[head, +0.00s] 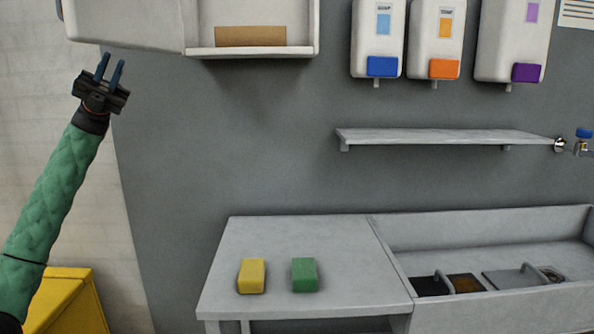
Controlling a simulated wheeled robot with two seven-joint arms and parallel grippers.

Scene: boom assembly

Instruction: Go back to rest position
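My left gripper (110,74) is raised at the upper left of the head view, on a green-sleeved arm. Its two dark blue fingers point up and stand apart, with nothing between them. It is just below the left part of a white wall cabinet and seems apart from it, though the depth is hard to judge. My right gripper is not in the head view.
A white cabinet (130,22) hangs at the top left. A grey counter (330,262) bears a yellow sponge (252,276) and a green sponge (304,274). A sink (500,241) holds flat items. A shelf (440,136) and three dispensers (436,22) are on the wall.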

